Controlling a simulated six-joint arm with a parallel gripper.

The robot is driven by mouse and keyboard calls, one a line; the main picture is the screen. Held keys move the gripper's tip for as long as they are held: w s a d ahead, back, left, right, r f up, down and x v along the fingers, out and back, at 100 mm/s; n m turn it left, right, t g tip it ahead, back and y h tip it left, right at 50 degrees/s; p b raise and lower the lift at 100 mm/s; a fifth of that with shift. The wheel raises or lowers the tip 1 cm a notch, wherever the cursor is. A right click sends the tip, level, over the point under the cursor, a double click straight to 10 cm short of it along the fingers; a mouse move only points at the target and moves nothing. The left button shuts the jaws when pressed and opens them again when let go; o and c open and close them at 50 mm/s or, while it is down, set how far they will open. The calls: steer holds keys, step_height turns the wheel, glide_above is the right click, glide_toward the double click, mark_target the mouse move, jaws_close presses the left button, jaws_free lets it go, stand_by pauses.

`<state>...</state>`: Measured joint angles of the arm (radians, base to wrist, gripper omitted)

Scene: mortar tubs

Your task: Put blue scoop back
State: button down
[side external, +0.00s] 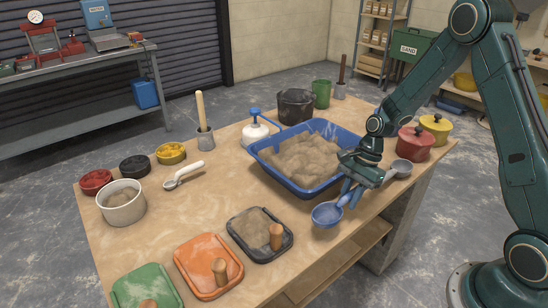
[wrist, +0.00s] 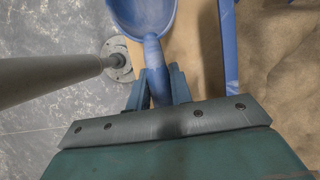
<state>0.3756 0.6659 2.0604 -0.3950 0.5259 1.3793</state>
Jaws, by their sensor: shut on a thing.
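The blue scoop (side external: 327,214) hangs just outside the front of the blue tub, above the right front part of the table. My gripper (side external: 352,190) is shut on its handle. In the wrist view the blue scoop (wrist: 143,16) points up and away, with its handle between the fingers of my gripper (wrist: 157,86). The bowl looks empty in the side view. The blue tub (side external: 270,168) holds a heap of tan mortar, and its rim (wrist: 231,60) shows right of the scoop in the wrist view.
A grey scoop (side external: 399,168) lies right of my gripper, near red (side external: 415,144) and yellow (side external: 437,126) lidded pots. Black (side external: 284,245), orange (side external: 190,254) and green (side external: 135,280) trays line the front. A white-handled scoop (side external: 184,174) lies left. The table between is clear.

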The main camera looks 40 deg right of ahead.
steer(key=shift+f, duration=1.1)
steer(key=shift+f, duration=0.55)
steer(key=c, duration=1.2)
jaws_free()
steer(key=shift+o, duration=0.2)
steer(key=shift+r, duration=0.1)
steer(key=v, duration=1.3)
steer(key=shift+d+r, duration=0.15)
steer(key=shift+r, duration=0.15)
steer(key=shift+r, duration=0.1)
